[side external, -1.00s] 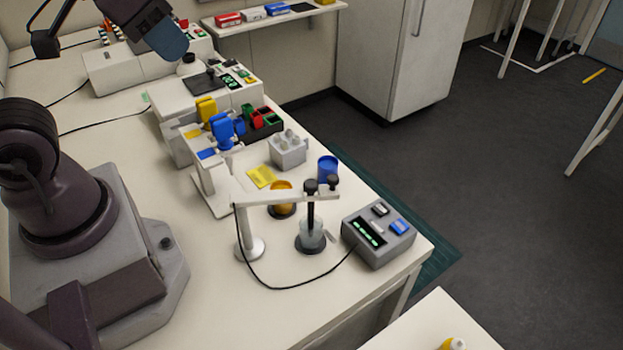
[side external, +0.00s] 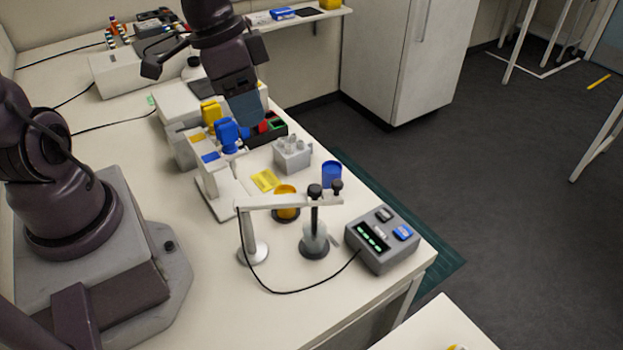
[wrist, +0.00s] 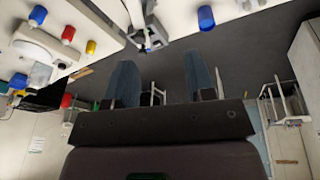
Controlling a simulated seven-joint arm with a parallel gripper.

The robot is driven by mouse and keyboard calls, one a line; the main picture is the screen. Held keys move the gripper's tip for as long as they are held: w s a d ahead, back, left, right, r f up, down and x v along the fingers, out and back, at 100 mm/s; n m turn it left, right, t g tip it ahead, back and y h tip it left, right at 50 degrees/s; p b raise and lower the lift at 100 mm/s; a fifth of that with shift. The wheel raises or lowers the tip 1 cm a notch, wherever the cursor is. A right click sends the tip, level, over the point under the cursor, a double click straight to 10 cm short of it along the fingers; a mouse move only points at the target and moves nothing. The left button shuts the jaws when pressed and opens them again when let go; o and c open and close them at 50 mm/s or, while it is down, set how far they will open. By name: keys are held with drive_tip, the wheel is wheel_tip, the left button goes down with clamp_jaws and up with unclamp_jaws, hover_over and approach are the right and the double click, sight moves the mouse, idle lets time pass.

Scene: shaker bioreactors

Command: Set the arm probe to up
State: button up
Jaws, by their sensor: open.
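A white probe arm (side external: 290,201) reaches sideways from a post on a round base on the bench. A dark upright probe (side external: 315,210) with a black knob hangs from its end. The probe's lower end is in or just above a clear flask (side external: 314,240) on a dark round base; I cannot tell which. A cable runs from the post to a grey meter (side external: 382,240) with a green display. My gripper (side external: 248,116) is apart from the probe arm, above and behind it, over the blue and red items. In the wrist view my gripper (wrist: 162,75) has its fingers apart, nothing between them.
A white stand with a blue clamp (side external: 227,135) is to the left. The bench front left of the post is clear.

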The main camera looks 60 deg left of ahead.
drive_tip(key=w+d+m+h, duration=0.1)
drive_tip(key=w+d+m, duration=0.1)
drive_tip(key=d+m, duration=0.2)
drive_tip(key=m, duration=0.2)
approach(315, 188)
drive_tip(key=shift+f, duration=0.8)
drive_tip(key=shift+t+h, duration=0.3)
drive_tip(key=shift+x, duration=3.65)
